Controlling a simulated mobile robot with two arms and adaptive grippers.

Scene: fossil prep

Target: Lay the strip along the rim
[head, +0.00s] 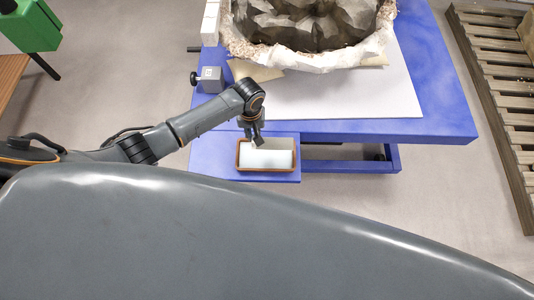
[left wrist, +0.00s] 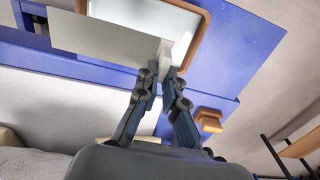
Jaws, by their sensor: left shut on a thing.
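My left gripper (head: 256,142) is above the tray at the table's front. In the left wrist view the left gripper's fingertips (left wrist: 166,74) are shut on a pale, flat strip (left wrist: 92,38). The strip reaches out to the left there, across the tray's rim. A brown-rimmed tray (head: 238,157) with a white inside stands on the blue ledge; it also shows in the left wrist view (left wrist: 205,22). The big hollow grey specimen with a rough pale rim (head: 290,60) sits behind, on a white sheet, its top cut off by the frame. My right gripper is out of view.
The blue table (head: 440,100) carries a white sheet (head: 395,100), clear at the right. A small grey clamp-like block (head: 208,80) and white boxes (head: 210,22) stand at its left. A slatted wooden pallet (head: 495,85) lies at right. An orange-brown block (left wrist: 208,121) shows in the wrist view.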

